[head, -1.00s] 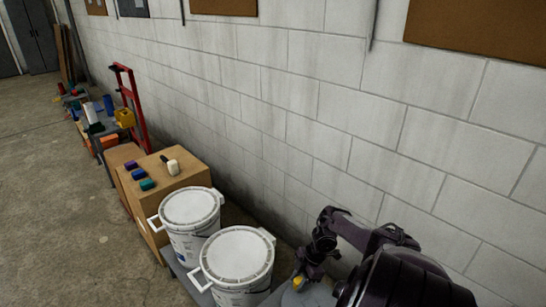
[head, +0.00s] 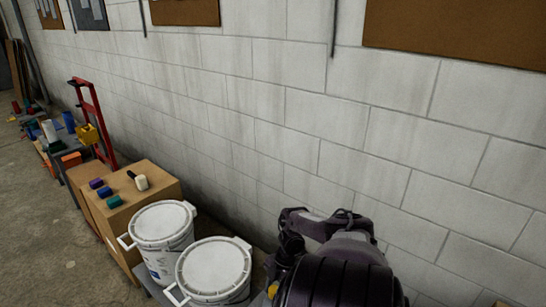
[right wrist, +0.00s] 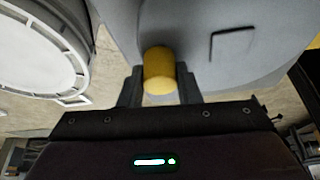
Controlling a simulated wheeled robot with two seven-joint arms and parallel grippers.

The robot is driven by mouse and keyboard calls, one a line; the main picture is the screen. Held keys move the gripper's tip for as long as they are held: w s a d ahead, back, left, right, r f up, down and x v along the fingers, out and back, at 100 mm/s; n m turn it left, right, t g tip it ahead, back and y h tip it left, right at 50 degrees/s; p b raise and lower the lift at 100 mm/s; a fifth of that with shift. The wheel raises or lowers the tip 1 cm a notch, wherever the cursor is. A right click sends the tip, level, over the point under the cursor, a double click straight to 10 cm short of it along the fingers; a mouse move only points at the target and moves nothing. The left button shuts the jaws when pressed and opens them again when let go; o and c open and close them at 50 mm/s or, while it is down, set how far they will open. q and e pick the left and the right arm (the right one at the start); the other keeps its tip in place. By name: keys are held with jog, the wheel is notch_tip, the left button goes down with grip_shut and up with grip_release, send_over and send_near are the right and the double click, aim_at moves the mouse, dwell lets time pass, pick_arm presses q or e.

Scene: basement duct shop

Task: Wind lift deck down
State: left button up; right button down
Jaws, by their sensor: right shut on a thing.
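My right gripper (right wrist: 160,88) is shut on a yellow cylindrical knob (right wrist: 158,66) in the right wrist view. The knob stands against a large smooth grey part (right wrist: 270,45), which looks like a wheel or housing. In the head view my right arm reaches down at bottom centre, and a bit of the yellow knob (head: 273,289) shows at its left. A grey surface that may be the lift deck (head: 149,284) shows beside the buckets; most of it is hidden. My left gripper is not in view.
Two white lidded buckets (head: 163,221) (head: 214,266) stand left of my right arm. Beyond them a wooden box (head: 154,190) carries small coloured blocks and a brush. A red hand truck (head: 93,121) stands farther back. The block wall (head: 300,110) runs close behind; open floor lies left.

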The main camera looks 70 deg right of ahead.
jog(key=c, duration=1.1)
grip_release()
jog(key=shift+a+f, duration=0.1)
jog(key=shift+a, duration=0.05)
jog(key=shift+o, duration=0.2)
jog(key=p+v, duration=0.2)
jog(key=v, duration=0.5)
jog(key=shift+r, duration=0.35)
